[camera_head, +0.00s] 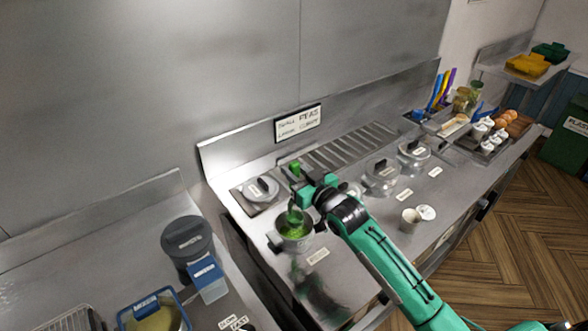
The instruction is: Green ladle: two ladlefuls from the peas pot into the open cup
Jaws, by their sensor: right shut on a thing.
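The peas pot (292,245) is an open metal pot of green peas at the near left end of the range. My right gripper (302,192) is above it, shut on the green ladle (295,168). The ladle's handle top sticks up beyond the jaws, and its lower end (294,216) is at the pot's mouth. I cannot tell whether the bowl holds peas. The open cup (409,221) is white and stands upright on the counter, to the right of my right forearm. My left gripper is not in view.
A white-topped cup (426,212) stands beside the open cup. Lidded pots (381,174) line the range behind my arm. A sign (298,123) hangs on the back wall. A grey-lidded container (188,241) and a blue-framed tub (153,314) stand on the left counter.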

